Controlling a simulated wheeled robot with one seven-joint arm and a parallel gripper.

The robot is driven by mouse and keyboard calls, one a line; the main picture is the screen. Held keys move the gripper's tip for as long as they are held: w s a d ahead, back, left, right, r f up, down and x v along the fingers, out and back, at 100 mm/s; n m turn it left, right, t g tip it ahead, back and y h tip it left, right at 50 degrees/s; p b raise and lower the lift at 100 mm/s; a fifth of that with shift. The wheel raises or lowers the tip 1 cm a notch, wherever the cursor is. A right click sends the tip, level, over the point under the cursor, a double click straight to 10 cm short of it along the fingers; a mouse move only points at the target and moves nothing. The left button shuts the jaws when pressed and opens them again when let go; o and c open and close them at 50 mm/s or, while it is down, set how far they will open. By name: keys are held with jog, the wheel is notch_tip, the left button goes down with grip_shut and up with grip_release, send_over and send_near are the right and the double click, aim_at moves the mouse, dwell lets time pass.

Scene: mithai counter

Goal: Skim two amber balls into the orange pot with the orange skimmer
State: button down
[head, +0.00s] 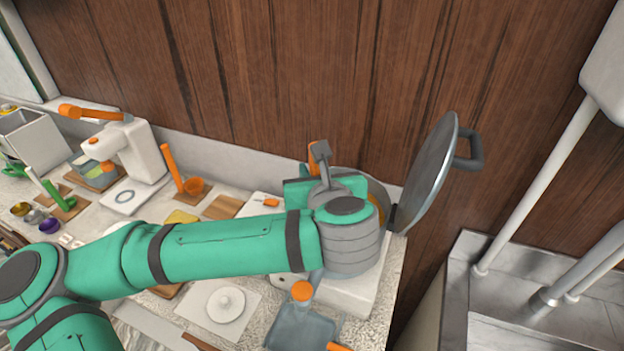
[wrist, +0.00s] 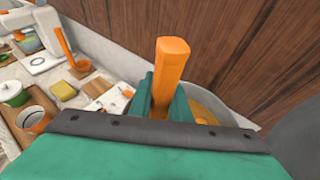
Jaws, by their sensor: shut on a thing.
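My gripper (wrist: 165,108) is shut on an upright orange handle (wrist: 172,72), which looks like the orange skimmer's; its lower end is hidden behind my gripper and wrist. In the head view the handle's top (head: 312,152) shows just behind my gripper. A wide pan (wrist: 205,112) with a yellowish inside lies just beyond and right of my gripper, mostly hidden. An orange-rimmed pot (wrist: 35,119), probably the orange pot, stands on a wooden board at left in the wrist view; my arm hides it in the head view. I cannot make out any amber balls.
A large grey lid (head: 432,175) stands tilted right of the pan, near the wooden wall. An orange ladle (head: 172,168) and a yellow sponge (wrist: 63,90) are to the left. A green-rimmed pot (wrist: 12,92) stands beside the orange-rimmed one. A sink (head: 515,275) is at far right.

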jog(key=shift+r, duration=2.95)
notch_tip(320, 180, up, 4)
dwell(0.6)
